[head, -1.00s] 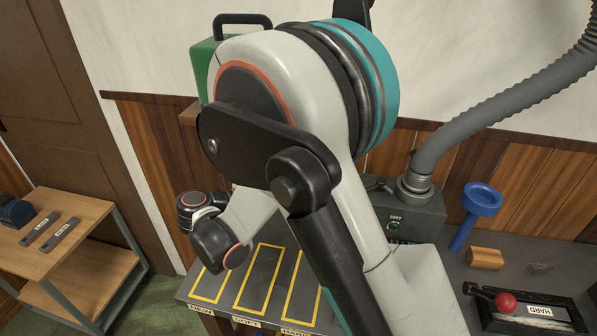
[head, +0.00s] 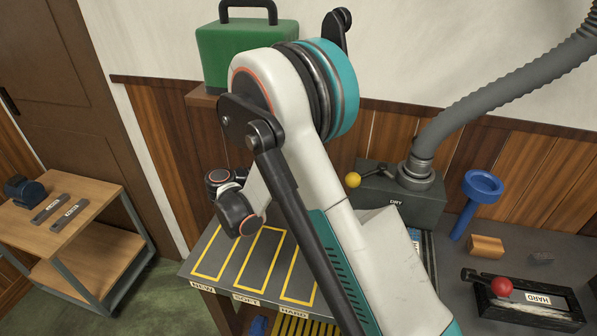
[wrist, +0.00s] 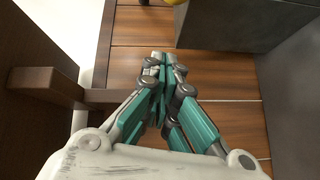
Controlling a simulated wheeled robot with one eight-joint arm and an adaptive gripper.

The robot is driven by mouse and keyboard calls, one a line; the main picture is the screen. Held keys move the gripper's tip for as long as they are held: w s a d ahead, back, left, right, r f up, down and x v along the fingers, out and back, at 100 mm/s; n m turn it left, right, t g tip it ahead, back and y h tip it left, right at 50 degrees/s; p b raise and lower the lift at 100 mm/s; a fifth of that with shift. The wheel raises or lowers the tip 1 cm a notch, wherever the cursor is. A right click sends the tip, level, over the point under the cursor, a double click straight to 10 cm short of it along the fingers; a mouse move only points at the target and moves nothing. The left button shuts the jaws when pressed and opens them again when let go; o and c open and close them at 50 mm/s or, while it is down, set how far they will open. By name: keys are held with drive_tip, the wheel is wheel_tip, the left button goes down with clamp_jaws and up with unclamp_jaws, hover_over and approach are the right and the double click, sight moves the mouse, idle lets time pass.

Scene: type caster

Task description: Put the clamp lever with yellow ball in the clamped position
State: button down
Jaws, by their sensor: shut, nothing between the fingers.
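The clamp lever (head: 376,171) is a short dark arm with a yellow ball (head: 353,180) at its left end. It sits on top of the grey box marked DRY (head: 400,212), beside the hose fitting. In the head view my gripper is hidden behind my arm.
A green case (head: 235,55) stands on a wooden shelf at the back. A ribbed hose (head: 500,105) rises from the box. Yellow-outlined slots (head: 258,265) lie in front.

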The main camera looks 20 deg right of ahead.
drive_tip(key=s+d, duration=0.1)
drive_tip(key=s+d+b, duration=0.1)
drive_tip(key=d, duration=0.1)
drive_tip(key=s+d+f+b, duration=0.1)
drive_tip(key=shift+s+d, duration=0.2)
drive_tip(key=shift+d, duration=0.2)
